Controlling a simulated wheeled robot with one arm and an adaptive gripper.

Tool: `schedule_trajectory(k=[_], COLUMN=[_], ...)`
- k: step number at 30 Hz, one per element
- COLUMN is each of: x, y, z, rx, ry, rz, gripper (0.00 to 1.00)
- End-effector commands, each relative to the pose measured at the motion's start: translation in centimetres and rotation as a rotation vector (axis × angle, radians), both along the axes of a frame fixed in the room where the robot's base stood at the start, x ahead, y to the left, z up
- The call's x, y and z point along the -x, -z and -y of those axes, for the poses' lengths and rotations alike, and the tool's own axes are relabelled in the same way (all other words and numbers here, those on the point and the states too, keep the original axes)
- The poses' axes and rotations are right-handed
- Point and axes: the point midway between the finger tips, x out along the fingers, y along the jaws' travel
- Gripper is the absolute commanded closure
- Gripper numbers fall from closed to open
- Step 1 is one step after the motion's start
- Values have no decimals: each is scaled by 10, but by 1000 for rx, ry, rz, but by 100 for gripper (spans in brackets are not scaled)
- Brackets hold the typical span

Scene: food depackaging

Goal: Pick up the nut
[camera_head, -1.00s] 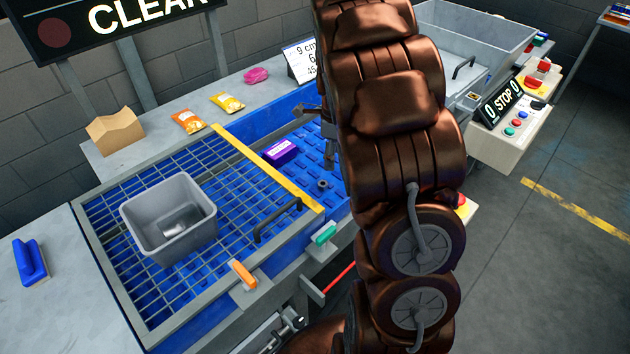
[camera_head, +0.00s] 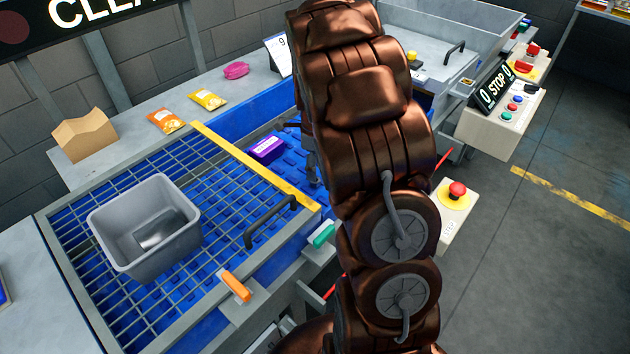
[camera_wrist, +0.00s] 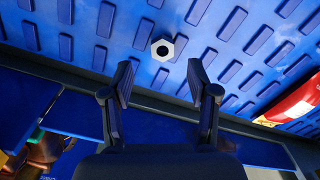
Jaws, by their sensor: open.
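The nut (camera_wrist: 162,50) is a light metal hexagon with a dark hole. In the wrist view it lies on the blue ribbed belt (camera_wrist: 215,30), a little beyond my fingertips and roughly midway between them. My gripper (camera_wrist: 160,85) is open, with nothing between its two dark fingers.
A purple pack (camera_head: 266,148) lies on the blue belt. A yellow bar (camera_head: 255,165) edges the grid guard, which bears a grey bin (camera_head: 145,228). A red packet (camera_wrist: 295,103) lies right of my gripper in the wrist view. A red button (camera_head: 457,189) stands right of my arm.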

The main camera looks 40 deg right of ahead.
Motion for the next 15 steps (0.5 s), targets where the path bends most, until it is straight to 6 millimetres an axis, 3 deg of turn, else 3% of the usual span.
schedule_trajectory(k=[15], x=[-2], y=[47], z=[3], rx=[0], ry=[2], rz=[1], gripper=[41])
